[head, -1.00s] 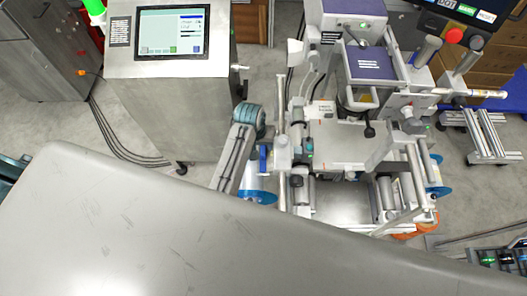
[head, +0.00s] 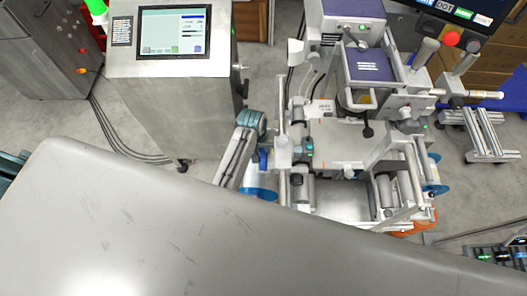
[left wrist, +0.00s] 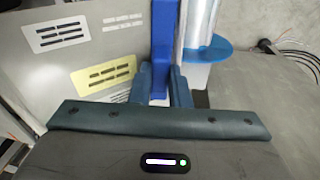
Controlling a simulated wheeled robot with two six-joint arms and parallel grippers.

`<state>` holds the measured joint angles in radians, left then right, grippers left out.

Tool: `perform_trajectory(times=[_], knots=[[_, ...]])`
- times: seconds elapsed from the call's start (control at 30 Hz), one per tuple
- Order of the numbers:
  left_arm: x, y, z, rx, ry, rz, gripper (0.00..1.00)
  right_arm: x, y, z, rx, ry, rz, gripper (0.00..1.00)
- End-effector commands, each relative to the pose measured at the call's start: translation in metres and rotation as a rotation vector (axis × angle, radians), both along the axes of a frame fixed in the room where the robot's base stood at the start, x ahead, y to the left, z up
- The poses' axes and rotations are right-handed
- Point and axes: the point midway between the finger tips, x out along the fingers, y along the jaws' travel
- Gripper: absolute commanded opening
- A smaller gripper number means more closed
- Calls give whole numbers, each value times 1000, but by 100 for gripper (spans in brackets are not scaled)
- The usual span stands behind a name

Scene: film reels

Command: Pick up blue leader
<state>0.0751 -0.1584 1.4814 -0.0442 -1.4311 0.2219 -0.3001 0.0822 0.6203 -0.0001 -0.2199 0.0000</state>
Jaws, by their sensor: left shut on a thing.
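The blue leader (left wrist: 160,50) is an upright blue strip in the left wrist view. The teal fingers of my left gripper (left wrist: 162,88) are shut on its lower part, one finger on each side. In the head view the blue leader (head: 263,159) shows as a small blue piece left of the grey machine. My left gripper (head: 254,160) is beside it there, with its fingers mostly hidden. My right gripper is not in view.
A pale roll with a blue disc (left wrist: 207,50) stands close right of the leader. A metal plate (left wrist: 85,45) with slotted labels is on the left. The roller machine (head: 345,150) is right of my gripper. A steel cabinet (head: 165,110) with a touchscreen stands behind.

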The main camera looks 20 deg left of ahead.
Motion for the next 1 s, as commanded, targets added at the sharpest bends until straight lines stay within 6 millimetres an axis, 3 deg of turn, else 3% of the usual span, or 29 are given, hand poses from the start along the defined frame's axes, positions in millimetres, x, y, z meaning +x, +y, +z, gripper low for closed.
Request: perform_trajectory(times=[0.27,0.43,0.77,0.83,1.0], knots=[[0,-2,2,-5,-1,-1,0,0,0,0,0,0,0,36],[1,-3,15,-6,-4,-1,0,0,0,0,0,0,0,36],[-13,47,13,0,-1,-1,0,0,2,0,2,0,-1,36],[-18,55,12,0,1,-1,0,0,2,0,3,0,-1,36],[-48,42,7,-5,3,-1,0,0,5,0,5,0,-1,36]])
